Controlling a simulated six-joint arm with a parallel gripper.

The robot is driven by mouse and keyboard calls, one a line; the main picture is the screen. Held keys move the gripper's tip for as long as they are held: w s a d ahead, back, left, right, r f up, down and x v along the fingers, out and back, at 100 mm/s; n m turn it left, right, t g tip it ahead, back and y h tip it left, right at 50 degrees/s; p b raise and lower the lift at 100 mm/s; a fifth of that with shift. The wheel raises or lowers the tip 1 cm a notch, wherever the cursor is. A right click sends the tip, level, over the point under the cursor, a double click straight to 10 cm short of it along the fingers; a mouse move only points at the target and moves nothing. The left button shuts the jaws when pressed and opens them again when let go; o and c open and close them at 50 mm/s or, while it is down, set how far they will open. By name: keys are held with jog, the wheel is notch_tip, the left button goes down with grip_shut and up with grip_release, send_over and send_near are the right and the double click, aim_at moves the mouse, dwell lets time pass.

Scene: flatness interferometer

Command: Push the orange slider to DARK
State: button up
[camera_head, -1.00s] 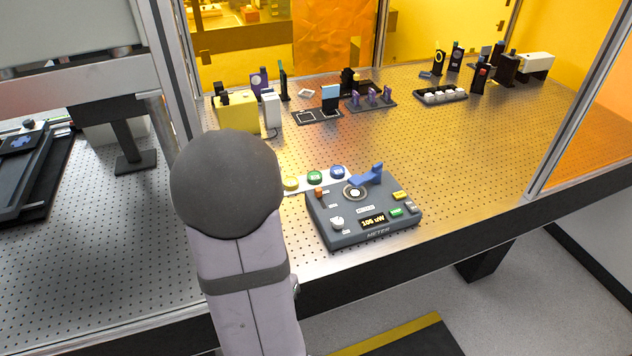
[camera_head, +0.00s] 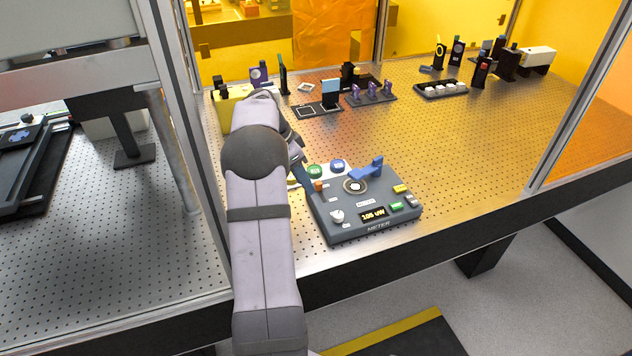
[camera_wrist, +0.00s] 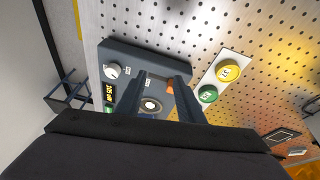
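The dark grey meter box (camera_head: 345,232) sits on the perforated table, its display reading about 105 uW. The small orange slider (camera_head: 318,185) is at its left rear corner. My gripper (camera_head: 306,180) reaches down from the left, close beside the slider. In the wrist view the two dark fingers of my gripper (camera_wrist: 161,78) stand apart over the meter box (camera_wrist: 118,52). The orange slider (camera_wrist: 170,88) shows between them, nearer the right finger. Contact cannot be told. The slider's label is too small to read.
A blue lever (camera_head: 368,172) rises from the meter. Optics mounts stand farther back. The table right of the meter is clear.

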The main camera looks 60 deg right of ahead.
aim_at(318, 183)
jog(key=d+r+m, duration=0.2)
jog(key=d, duration=0.2)
jog(key=shift+h, duration=0.4)
jog(key=shift+w+p+x, duration=0.2)
jog(key=shift+p+x, duration=0.6)
jog(key=shift+x, duration=0.95)
jog(key=shift+w+p+x, duration=0.15)
jog(key=shift+p+x, duration=0.6)
jog(key=shift+x, duration=1.05)
jog(key=shift+c, duration=0.6)
grip_shut()
